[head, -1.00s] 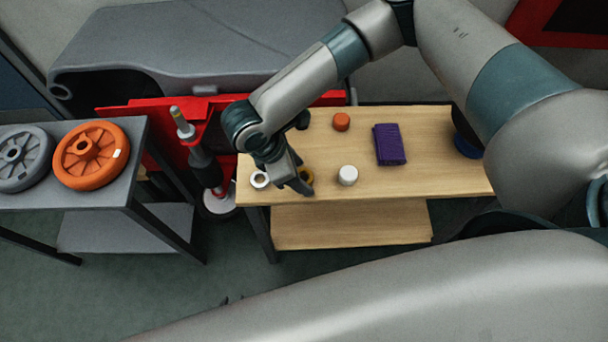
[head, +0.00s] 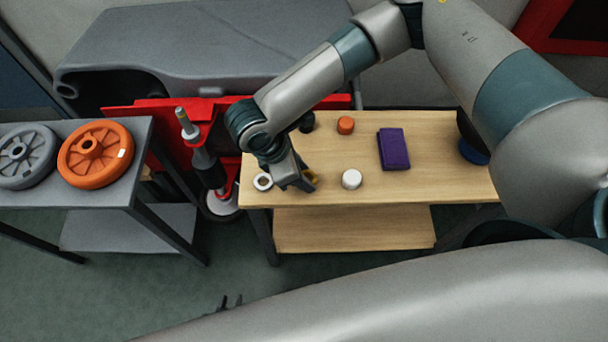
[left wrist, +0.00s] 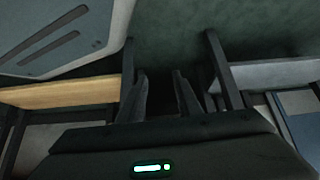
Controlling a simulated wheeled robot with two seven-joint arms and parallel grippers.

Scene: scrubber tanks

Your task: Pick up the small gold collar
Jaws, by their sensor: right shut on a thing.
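The small gold collar (head: 312,176) is at the front left of the wooden table, mostly hidden behind my right gripper's fingers. My right gripper (head: 304,183) reaches down from above and is shut on the gold collar. I cannot tell whether the collar is still touching the tabletop. My left gripper (head: 230,302) shows only as dark fingertips low in the head view, over the floor and well away from the table. In the left wrist view its two fingers (left wrist: 162,85) are apart with nothing between them.
On the wooden table (head: 430,190), a white ring (head: 263,182) lies just left of my right gripper. A white cylinder (head: 351,179), an orange cap (head: 345,125), a purple block (head: 393,149) and a blue round thing (head: 473,152) stand apart. A grey table (head: 100,196) holds an orange wheel (head: 95,153).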

